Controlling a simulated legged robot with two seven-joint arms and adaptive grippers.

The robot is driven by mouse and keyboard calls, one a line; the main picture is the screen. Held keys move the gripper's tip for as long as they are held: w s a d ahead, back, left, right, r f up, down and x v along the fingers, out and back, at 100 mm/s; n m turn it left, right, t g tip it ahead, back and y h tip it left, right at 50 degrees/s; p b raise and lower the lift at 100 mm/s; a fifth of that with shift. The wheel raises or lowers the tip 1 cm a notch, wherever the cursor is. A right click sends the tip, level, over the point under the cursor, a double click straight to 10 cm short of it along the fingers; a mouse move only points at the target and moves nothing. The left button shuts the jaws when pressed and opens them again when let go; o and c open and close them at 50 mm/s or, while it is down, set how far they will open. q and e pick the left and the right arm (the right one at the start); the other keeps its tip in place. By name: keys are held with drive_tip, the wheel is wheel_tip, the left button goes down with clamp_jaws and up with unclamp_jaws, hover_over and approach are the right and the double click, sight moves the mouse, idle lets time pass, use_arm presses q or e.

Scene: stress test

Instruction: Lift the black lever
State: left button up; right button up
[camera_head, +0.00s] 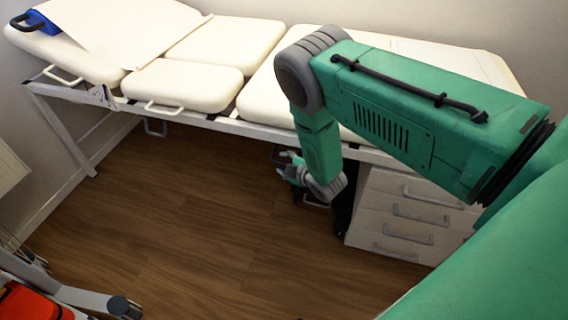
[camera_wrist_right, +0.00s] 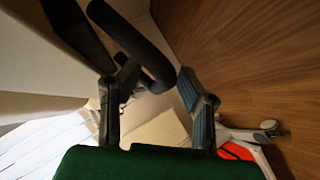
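The black lever (camera_wrist_right: 140,45) shows large in the right wrist view as a thick, rounded black bar, with its lower end between or just beyond my right gripper's fingertips. In the head view, my right gripper (camera_head: 292,168) hangs low beside the bed frame, left of the drawer cabinet. In the right wrist view my right gripper (camera_wrist_right: 155,82) has its fingers apart. I cannot tell whether either finger touches the lever. The lever is hard to make out in the head view, where the gripper and wrist cover that spot. My left gripper is not in view.
A cream padded bed (camera_head: 185,82) on a white frame stands along the wall. A white drawer cabinet (camera_head: 400,245) stands close to the right of the gripper. A cart-like thing with a red item (camera_head: 35,302) is at lower left. The wooden floor (camera_head: 190,220) between is clear.

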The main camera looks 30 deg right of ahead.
drive_tip(key=shift+s+r, duration=0.15)
drive_tip(key=shift+s, duration=0.15)
drive_tip(key=v, duration=1.1)
drive_tip(key=shift+s, duration=0.15)
